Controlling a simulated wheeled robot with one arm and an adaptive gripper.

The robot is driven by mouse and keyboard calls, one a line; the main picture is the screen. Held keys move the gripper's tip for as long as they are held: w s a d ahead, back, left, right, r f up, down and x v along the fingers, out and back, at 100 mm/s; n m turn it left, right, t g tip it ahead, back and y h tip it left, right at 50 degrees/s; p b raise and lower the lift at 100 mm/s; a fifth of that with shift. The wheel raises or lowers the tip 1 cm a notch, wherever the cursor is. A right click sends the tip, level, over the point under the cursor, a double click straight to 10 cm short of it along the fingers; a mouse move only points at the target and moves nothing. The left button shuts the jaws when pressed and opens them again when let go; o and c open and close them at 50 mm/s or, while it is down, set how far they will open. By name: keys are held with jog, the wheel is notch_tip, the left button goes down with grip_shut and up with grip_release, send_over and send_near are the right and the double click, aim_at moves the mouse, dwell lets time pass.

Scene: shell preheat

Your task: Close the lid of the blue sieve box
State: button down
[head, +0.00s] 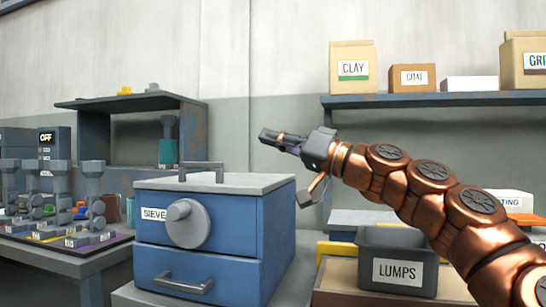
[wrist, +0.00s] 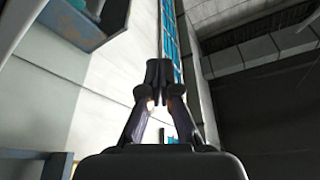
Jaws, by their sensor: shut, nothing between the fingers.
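The blue sieve box (head: 269,222) stands in the lower middle of the head view, with a "SIEVE" label, a round grey knob and a drawer with a bar handle on its front. Its grey lid (head: 255,183) lies flat across the top and looks down, with a raised grey handle (head: 219,168) at its back. My gripper (head: 268,137) is above and behind the lid's right part in the picture, pointing left, apart from the lid. Its fingers are together and empty, as the wrist view also shows (wrist: 158,75). The box is not in the wrist view.
A grey "LUMPS" bin (head: 397,242) stands right of the box, below my arm. A wall shelf (head: 440,100) with boxes and bags is at upper right. A bench with several small devices (head: 60,240) and a rusty shelf unit (head: 130,103) are at left.

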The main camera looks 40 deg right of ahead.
jog(key=shift+r, duration=2.35)
jog(key=shift+a, duration=0.1)
jog(key=a+r+n+g+p, duration=0.1)
jog(key=a+n+g+p, duration=0.3)
jog(key=a+p, duration=0.85)
jog(key=s+a+f+g+h+p, duration=0.1)
jog(key=a+f+g+p, duration=0.2)
jog(key=a+p, duration=0.3)
jog(key=s+a+f+g+h+p, duration=0.1)
jog(key=a+f+g+p, duration=0.25)
jog(key=a, duration=0.35)
jog(key=s+f+m+g+h+p, duration=0.1)
jog(key=s+f+g+h+p, duration=0.35)
jog(key=s+f+p, duration=0.4)
jog(key=s+d+f+m+g+h+p, duration=0.1)
jog(key=s+d+g+p, duration=0.4)
jog(key=s+p, duration=0.9)
jog(key=s+d+m+h, duration=0.1)
jog(key=d+h, duration=0.1)
jog(key=d, duration=0.1)
jog(key=shift+s+f+g, duration=0.15)
jog(key=shift+f+g, duration=0.15)
